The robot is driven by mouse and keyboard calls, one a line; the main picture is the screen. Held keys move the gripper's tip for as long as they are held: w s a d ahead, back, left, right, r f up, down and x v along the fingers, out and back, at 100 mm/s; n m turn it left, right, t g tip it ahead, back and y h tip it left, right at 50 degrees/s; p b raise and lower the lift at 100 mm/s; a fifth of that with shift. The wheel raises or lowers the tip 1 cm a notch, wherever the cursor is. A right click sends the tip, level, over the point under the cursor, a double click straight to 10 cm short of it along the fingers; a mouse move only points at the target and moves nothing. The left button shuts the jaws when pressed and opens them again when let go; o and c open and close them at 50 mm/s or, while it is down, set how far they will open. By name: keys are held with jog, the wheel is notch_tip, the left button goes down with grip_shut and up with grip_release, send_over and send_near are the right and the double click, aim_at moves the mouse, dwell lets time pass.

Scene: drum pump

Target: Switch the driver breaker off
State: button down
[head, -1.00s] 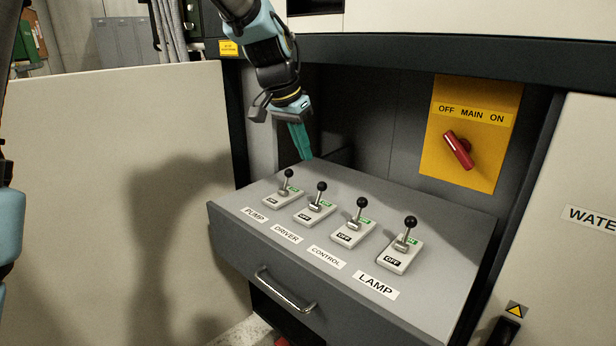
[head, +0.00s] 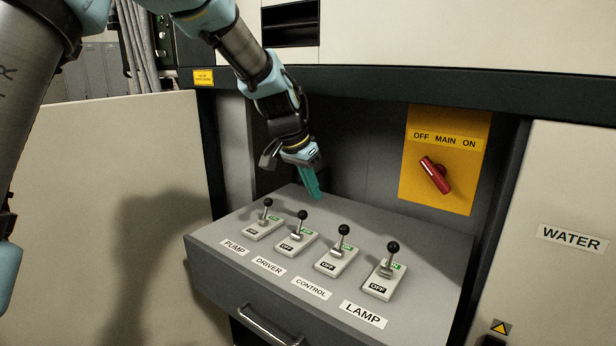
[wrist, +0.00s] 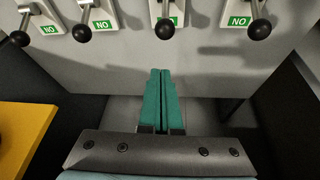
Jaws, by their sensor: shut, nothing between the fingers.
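The driver breaker (head: 297,243) is the second from the left in the row on the grey panel, above the DRIVER label (head: 269,265). Its black-knobbed lever (head: 302,215) leans toward the back, ON side; the OFF plate faces the front. In the wrist view the driver knob (wrist: 165,31) is just beyond my fingertips, slightly right of centre, with its green ON label partly covered. My gripper (head: 316,197) has teal fingers pressed together with nothing between them. It hangs behind the row, near the driver and control levers, apart from both.
The pump breaker (head: 264,229) stands left of the driver; the control (head: 336,260) and lamp (head: 385,282) breakers stand right. A yellow main switch panel (head: 440,185) with a red handle is on the back wall at right. Side walls and an overhang enclose the recess.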

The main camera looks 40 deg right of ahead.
aim_at(300, 224)
jog(key=p+x, duration=0.1)
jog(key=x, duration=0.4)
jog(key=shift+a+r+p, duration=0.25)
jog(key=shift+a+p, duration=0.05)
jog(key=shift+a, duration=0.3)
jog(key=shift+a+r+p, duration=0.25)
jog(key=shift+a, duration=0.35)
jog(key=shift+s+a, duration=0.1)
jog(key=shift+a, duration=0.65)
jog(key=shift+b, duration=0.35)
jog(key=shift+a+b, duration=0.1)
jog(key=shift+b, duration=0.2)
